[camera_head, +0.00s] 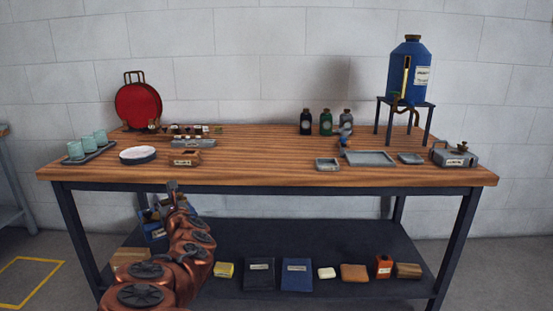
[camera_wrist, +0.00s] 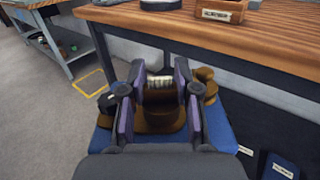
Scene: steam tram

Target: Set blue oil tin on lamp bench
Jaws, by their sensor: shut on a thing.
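In the head view blue surfaces (camera_head: 153,222) show beside my copper arm, below the tabletop's front edge; my gripper is not clear there. The wooden-topped bench (camera_head: 260,173) fills the middle. I cannot tell if it is the lamp bench.
On the bench stand a red round tin (camera_head: 138,105), cups (camera_head: 75,150), a white dish (camera_head: 138,155), dark bottles (camera_head: 326,122), a grey tray (camera_head: 370,158) and a large blue canister (camera_head: 409,72). The lower shelf (camera_head: 330,243) holds several small items. Bare wood lies mid-bench.

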